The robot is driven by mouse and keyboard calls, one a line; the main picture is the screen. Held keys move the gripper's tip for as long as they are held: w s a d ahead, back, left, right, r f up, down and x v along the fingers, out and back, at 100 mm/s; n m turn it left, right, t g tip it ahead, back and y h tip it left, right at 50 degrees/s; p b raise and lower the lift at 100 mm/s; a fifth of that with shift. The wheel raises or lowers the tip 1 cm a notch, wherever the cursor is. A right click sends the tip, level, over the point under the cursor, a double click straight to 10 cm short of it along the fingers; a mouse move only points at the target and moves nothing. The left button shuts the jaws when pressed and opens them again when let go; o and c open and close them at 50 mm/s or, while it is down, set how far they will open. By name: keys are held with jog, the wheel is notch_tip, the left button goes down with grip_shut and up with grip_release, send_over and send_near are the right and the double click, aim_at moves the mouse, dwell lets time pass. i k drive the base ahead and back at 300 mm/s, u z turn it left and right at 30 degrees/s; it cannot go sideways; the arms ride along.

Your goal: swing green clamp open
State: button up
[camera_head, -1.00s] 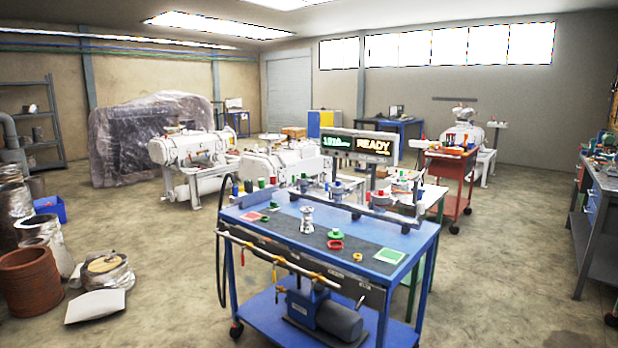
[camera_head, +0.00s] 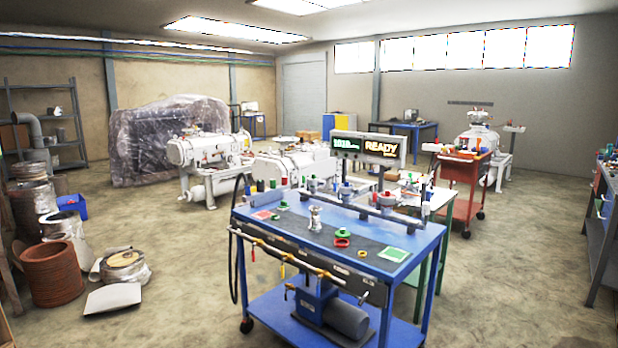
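A green ring-shaped part (camera_head: 342,232), which may be the green clamp, lies on the dark mat of the blue cart (camera_head: 404,242). A similar red ring (camera_head: 342,243) lies just in front of it. Another small green part (camera_head: 282,206) sits at the back left of the cart top. At this size I cannot tell which is the clamp or whether any is open. A metal fitting (camera_head: 315,218) stands upright near the middle of the mat. My gripper is not in view.
A display reading READY (camera_head: 382,149) stands behind the cart. A red trolley (camera_head: 462,172) is behind it to the right, a grey bench (camera_head: 600,225) at the right edge. Brown drums (camera_head: 50,272) stand at left. The floor (camera_head: 500,290) right of the cart is clear.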

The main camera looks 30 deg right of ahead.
aim_at(310, 182)
jog(key=u, duration=0.1)
jog(key=i, duration=0.9)
jog(key=z, duration=0.05)
